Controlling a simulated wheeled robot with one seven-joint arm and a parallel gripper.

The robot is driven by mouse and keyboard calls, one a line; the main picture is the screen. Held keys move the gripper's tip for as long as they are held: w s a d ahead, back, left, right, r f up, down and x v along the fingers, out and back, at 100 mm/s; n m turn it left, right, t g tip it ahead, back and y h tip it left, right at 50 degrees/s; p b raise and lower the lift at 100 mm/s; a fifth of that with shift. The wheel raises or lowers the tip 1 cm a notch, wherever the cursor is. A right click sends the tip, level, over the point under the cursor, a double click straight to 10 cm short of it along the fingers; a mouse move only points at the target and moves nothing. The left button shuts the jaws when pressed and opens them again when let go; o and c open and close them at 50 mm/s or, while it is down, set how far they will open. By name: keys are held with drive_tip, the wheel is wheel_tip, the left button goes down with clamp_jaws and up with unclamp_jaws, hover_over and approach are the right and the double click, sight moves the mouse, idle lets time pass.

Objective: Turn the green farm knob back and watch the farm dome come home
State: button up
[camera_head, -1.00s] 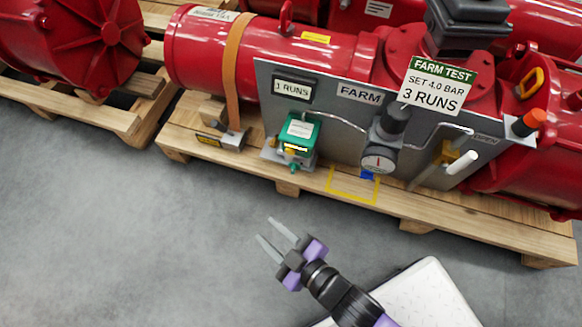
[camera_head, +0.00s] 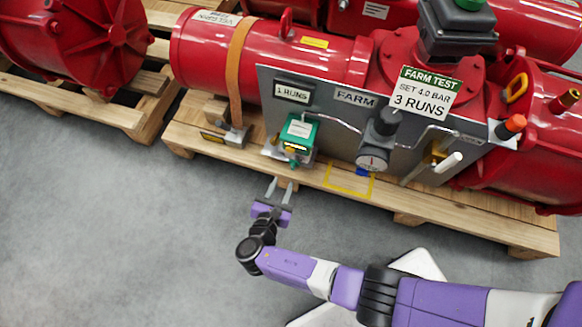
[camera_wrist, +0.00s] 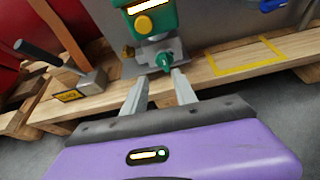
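The green knob (camera_head: 293,163) sticks out low on the front of the green box (camera_head: 299,132) by the grey FARM panel (camera_head: 333,124). In the wrist view the knob (camera_wrist: 164,61) sits just ahead of and between my fingertips. My gripper (camera_head: 281,183) is open and empty, just in front of the pallet's front edge, pointing up at the knob; it also shows in the wrist view (camera_wrist: 158,78). A black housing (camera_head: 455,30) on the red actuator has a green dome (camera_head: 470,4) on top, cut off by the frame edge. The counter (camera_head: 293,91) reads 1 RUNS.
A gauge (camera_head: 372,160) under a black regulator and a white-handled lever (camera_head: 447,163) stand to the right. A yellow square (camera_head: 349,179) marks the pallet (camera_head: 400,203). A grey block (camera_head: 226,135) lies left of the green box. The floor in front is mostly clear.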

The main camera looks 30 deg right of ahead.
sight(293, 166)
drive_tip(key=shift+h, duration=0.3)
drive_tip(key=b+x, duration=0.1)
drive_tip(key=x, duration=0.2)
drive_tip(key=b+x, duration=0.1)
drive_tip(key=x, duration=0.2)
drive_tip(key=shift+s+d+r+b, duration=0.1)
drive_tip(key=shift+d+r+b, duration=0.1)
drive_tip(key=shift+d+b, duration=0.2)
drive_tip(key=shift+x, duration=0.8)
drive_tip(key=shift+r, duration=0.15)
drive_tip(key=shift+c, duration=0.2)
clamp_jaws()
